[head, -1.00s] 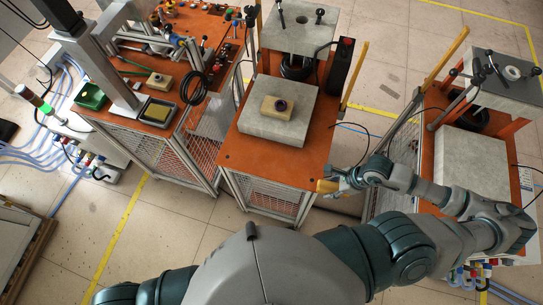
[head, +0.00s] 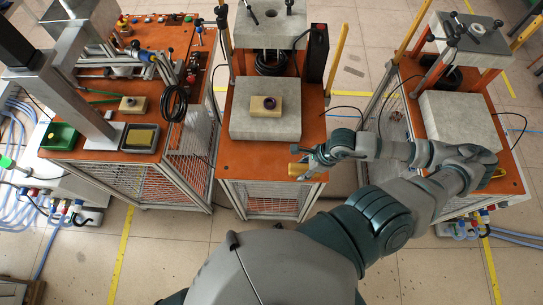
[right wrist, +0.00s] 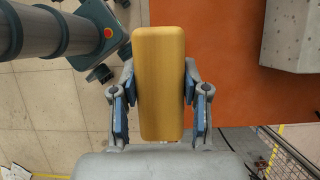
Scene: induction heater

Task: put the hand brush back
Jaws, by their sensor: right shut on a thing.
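The hand brush shows as a yellow wooden block (head: 297,170) at the front right corner of the middle orange table (head: 245,166). My right gripper (head: 307,165) is shut on it. In the right wrist view the brush (right wrist: 160,75) lies between the two blue-padded fingers (right wrist: 160,112), its long side pointing away from the palm. There it overlaps the edge of the orange tabletop (right wrist: 225,75). I cannot tell whether it touches the table. Its bristles are not visible. My left gripper is out of view.
On the middle table a grey block (head: 265,124) carries a small wooden piece with a dark ring (head: 268,103). A press (head: 270,25) stands behind. The left table holds a green tray (head: 59,136) and black cable coil (head: 174,103). Another press table stands right (head: 457,116).

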